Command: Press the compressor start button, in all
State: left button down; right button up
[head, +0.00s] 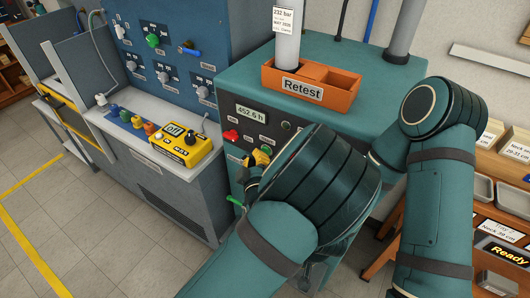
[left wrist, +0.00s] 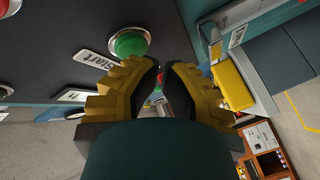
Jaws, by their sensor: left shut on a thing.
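The green start button (left wrist: 130,43) is round and sits on the dark front panel of the compressor (head: 290,95). A white Start label (left wrist: 97,61) lies beside it in the left wrist view. In the head view, the green button (head: 267,149) shows just above my left gripper (head: 257,158). In the left wrist view, the yellow-padded fingers of my left gripper (left wrist: 162,72) are close together with their tips just below the button. What they are shut on is not clear, and I cannot tell whether they touch the button. My right gripper is not in view.
A red button (head: 231,135) and an hour display (head: 251,114) are on the same panel. An orange Retest tray (head: 311,88) holding a cylinder stands on top. A yellow box marked off (head: 184,146) lies on the grey bench at left. Wooden shelves (head: 490,205) stand at right.

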pick_arm(q)
jog(key=shift+w+d, duration=0.25)
jog(key=shift+w, duration=0.1)
dwell(0.8)
dwell(0.4)
jog(key=shift+s+a+b, duration=0.55)
jog(key=shift+s, duration=0.2)
jog(key=shift+s+a+b, duration=0.35)
jog(key=shift+s+a, duration=0.4)
jog(key=shift+s, duration=0.25)
jog(key=shift+s+a+b, duration=0.35)
jog(key=shift+s+a, duration=0.35)
jog(key=shift+s, duration=0.3)
